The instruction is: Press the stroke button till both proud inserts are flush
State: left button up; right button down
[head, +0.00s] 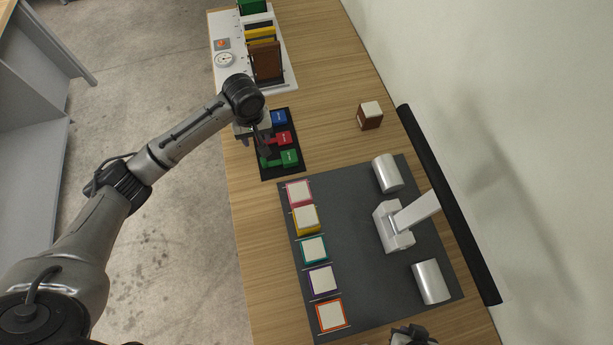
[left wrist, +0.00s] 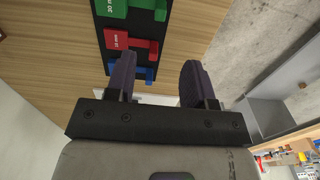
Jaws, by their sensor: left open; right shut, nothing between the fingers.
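A small orange-red button (head: 222,43) sits on the white panel (head: 284,78) at the top; I take it for the stroke button. Five box frames with white inserts stand in a column on the dark mat: pink (head: 299,193), yellow (head: 306,218), teal (head: 314,249), purple (head: 322,280) and orange (head: 331,316). The yellow one looks taller; I cannot tell which inserts are proud. My left gripper (head: 255,143) is over the block tray, its fingers apart and empty in the left wrist view (left wrist: 158,78). My right gripper (head: 410,335) is cut off at the bottom edge, shut and empty.
A black tray (head: 265,171) holds blue (head: 279,118), red (head: 283,138) and green (head: 289,157) blocks. A dial (head: 224,60) and upright brown plates (head: 266,62) are on the panel. Two metal cylinders (head: 386,173) (head: 431,282) flank a white tool (head: 396,226).

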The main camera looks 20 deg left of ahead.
pick_arm(q)
jog(key=s+d+r+m+t+h+p, duration=0.1)
jog(key=s+d+r+m+p, duration=0.3)
jog(key=s+d+p, duration=0.45)
jog(key=s+r+m+t+p, duration=0.1)
jog(key=s+r+m+p, duration=0.2)
jog(key=s+r+p, duration=0.4)
jog(key=s+d+r+m+t+p, duration=0.1)
jog(key=s+r+p, duration=0.5)
jog(key=s, duration=0.7)
jog(key=shift+r+m+t+y+p, duration=0.3)
jog(key=shift+r+m+y+p, duration=0.1)
jog(key=shift+m+p, duration=0.65)
jog(key=shift+c, duration=0.6)
